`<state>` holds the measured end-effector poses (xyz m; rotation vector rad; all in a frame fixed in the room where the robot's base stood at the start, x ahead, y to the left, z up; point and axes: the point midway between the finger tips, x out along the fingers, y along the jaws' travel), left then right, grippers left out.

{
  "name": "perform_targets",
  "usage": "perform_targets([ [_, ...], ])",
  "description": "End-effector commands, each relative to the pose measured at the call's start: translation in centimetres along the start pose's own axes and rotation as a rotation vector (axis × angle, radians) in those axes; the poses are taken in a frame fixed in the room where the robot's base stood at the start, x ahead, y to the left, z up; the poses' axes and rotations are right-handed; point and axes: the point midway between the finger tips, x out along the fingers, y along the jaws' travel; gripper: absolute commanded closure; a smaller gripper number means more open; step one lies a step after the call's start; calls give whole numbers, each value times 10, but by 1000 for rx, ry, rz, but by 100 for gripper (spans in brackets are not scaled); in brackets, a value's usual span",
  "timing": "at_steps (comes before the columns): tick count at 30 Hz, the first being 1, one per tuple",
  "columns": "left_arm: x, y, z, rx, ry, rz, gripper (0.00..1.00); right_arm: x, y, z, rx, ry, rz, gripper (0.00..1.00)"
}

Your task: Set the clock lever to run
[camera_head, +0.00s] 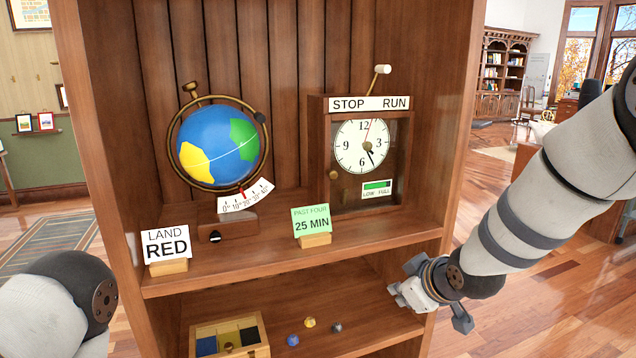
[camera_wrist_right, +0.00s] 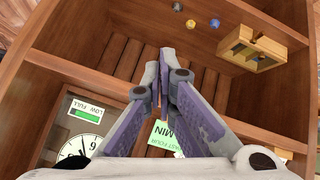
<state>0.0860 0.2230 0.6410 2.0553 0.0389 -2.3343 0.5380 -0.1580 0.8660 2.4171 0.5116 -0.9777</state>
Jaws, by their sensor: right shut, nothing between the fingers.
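The clock (camera_head: 362,146) stands at the right of the upper shelf, in a wooden case with a white dial. Its lever, a thin rod with a white knob (camera_head: 382,69), sticks up from the top and leans right, toward the RUN side of the STOP/RUN label (camera_head: 369,103). My right gripper (camera_head: 404,290) is shut and empty, low by the cabinet's right edge, well below the clock and apart from the lever. In the right wrist view its fingertips (camera_wrist_right: 164,72) meet; the clock dial (camera_wrist_right: 80,148) shows partly and the lever is out of view. My left gripper is out of view.
A globe (camera_head: 218,145) stands left of the clock. A LAND RED card (camera_head: 167,246) and a green 25 MIN card (camera_head: 312,220) stand along the shelf's front. The lower shelf holds a compartmented box (camera_head: 230,338) and several small balls. Space before the clock is clear.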

Motion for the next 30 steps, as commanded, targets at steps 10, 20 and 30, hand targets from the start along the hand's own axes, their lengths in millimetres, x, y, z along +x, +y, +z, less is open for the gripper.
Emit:
perform_targets([
  [10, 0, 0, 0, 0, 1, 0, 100, -36, -165, 299, 459, -538, -150, 100],
  [20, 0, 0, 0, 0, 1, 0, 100, -150, -238, 421, 666, -892, -110, 100],
  [30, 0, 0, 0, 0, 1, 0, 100, -153, -240, 424, 672, -902, -106, 100],
])
